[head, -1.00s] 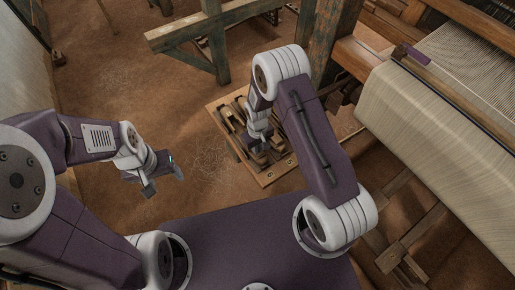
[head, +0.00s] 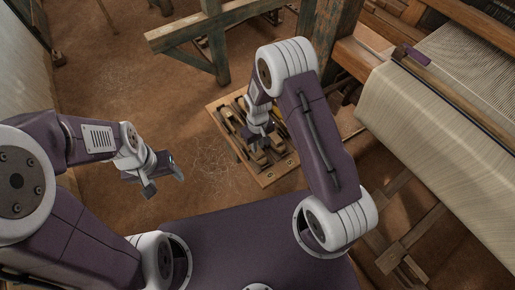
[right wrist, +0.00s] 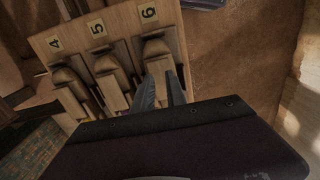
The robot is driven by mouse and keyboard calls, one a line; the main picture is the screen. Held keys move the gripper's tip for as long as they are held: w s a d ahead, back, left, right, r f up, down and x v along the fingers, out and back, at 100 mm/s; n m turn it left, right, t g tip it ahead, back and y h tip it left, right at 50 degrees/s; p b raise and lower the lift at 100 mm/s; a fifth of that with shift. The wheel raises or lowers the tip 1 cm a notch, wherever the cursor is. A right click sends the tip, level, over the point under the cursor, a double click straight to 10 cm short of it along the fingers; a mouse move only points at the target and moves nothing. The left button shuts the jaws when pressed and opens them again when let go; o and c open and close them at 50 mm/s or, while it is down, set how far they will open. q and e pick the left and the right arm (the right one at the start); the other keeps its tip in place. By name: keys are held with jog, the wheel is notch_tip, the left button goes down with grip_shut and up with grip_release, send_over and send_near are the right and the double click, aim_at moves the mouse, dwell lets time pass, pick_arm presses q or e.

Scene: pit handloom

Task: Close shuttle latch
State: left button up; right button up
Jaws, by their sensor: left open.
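A wooden board (head: 268,180) lies on the floor below my right arm in the head view, carrying rows of wooden pieces. In the right wrist view the board (right wrist: 120,22) bears yellow labels 4, 5 and 6, each by a brown wooden block. I cannot tell which part is the shuttle latch. My right gripper (right wrist: 162,88) is at the block by label 6 (right wrist: 156,48); its grey fingers stand apart near the block's lower end. Whether they grip or touch it is unclear. My left gripper (head: 166,173) is open and empty, left of the board, above the floor.
The loom with pale cloth (head: 430,115) and its wooden beams stand right of the board. A timber frame (head: 215,35) stands behind it. Bare brown floor (head: 110,85) lies to the left.

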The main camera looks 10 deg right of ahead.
notch_tip(320, 180, up, 6)
jog(key=shift+f, duration=0.1)
dwell(0.4)
